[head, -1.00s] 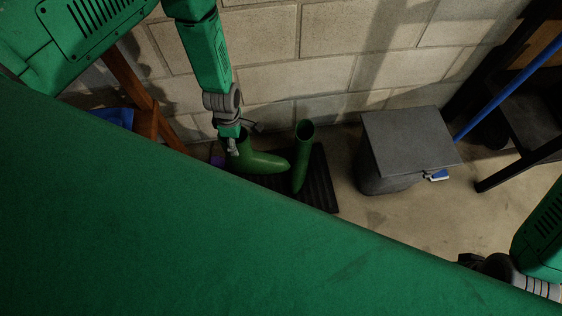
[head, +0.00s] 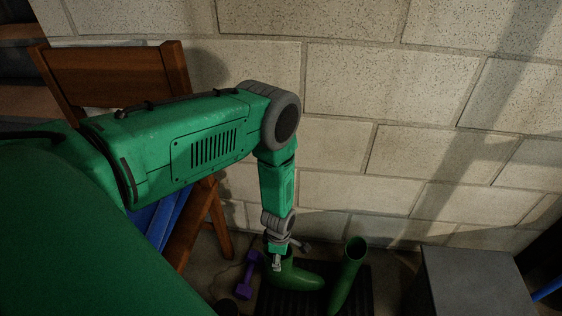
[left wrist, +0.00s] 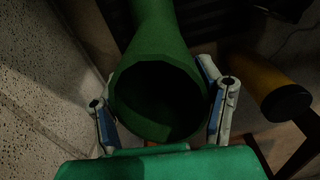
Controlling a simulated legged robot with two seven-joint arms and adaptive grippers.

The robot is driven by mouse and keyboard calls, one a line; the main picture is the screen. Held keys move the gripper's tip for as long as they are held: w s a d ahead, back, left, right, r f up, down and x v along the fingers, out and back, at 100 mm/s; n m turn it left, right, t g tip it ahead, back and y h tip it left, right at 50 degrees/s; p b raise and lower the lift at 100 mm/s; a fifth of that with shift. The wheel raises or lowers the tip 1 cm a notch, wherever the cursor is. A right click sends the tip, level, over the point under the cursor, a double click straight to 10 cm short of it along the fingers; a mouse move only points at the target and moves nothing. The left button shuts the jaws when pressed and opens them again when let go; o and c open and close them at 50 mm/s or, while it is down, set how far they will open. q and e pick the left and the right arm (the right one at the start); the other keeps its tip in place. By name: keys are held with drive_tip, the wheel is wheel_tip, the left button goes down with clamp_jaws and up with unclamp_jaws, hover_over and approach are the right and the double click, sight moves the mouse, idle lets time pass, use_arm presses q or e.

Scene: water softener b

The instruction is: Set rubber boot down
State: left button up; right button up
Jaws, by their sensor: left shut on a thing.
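A green rubber boot (head: 299,279) is upright over a black ribbed tray (head: 365,298), toe pointing right. I cannot tell if its sole touches the tray. My left gripper (head: 277,260) is shut on the top of its shaft. In the left wrist view the fingers (left wrist: 160,85) stand on both sides of the boot's round opening (left wrist: 158,100). A second green boot (head: 347,276) stands just to the right, tilted in the picture and apart from the first. My right gripper is out of view.
A purple dumbbell (head: 248,274) lies left of the tray. A grey lidded bin (head: 470,280) stands right of it. A wooden chair (head: 120,80) is at the left, and a block wall (head: 400,150) rises behind. A yellow cylinder with a black end (left wrist: 270,85) shows in the left wrist view.

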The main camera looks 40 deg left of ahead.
sight(291, 277)
use_arm(q)
wheel_tip(291, 277, down, 2)
drive_tip(key=shift+f+b, duration=0.1)
drive_tip(key=shift+b, duration=0.2)
drive_tip(key=shift+f, duration=0.15)
drive_tip(key=o, duration=1.7)
drive_tip(key=shift+f, duration=0.1)
